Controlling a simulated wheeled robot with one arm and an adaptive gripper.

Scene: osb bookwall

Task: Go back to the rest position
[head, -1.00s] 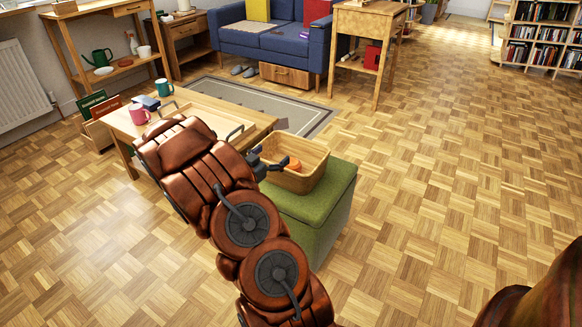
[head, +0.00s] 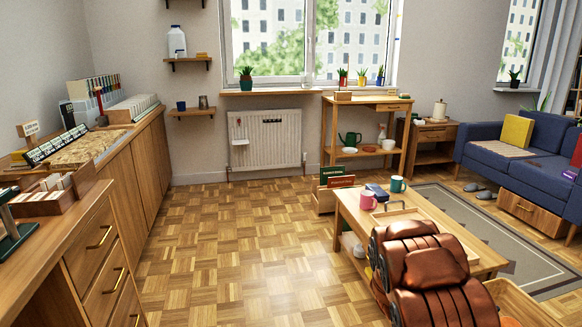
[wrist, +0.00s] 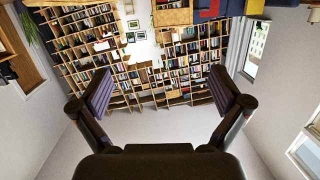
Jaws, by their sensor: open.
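My gripper (wrist: 160,95) shows in the wrist view with its two dark fingers spread wide and nothing between them. The wrist view is upside down and looks across the room to a tall bookcase (wrist: 120,78) full of books. In the head view my copper-coloured arm shows at the lower right, in front of the low wooden table (head: 352,212). My gripper itself is out of sight in the head view.
A pink mug (head: 368,201) and a green mug (head: 397,184) stand on the low table. A wooden cabinet (head: 100,250) lines the left side. A blue sofa (head: 480,160) is at the right. The parquet floor (head: 235,240) between cabinet and table is clear.

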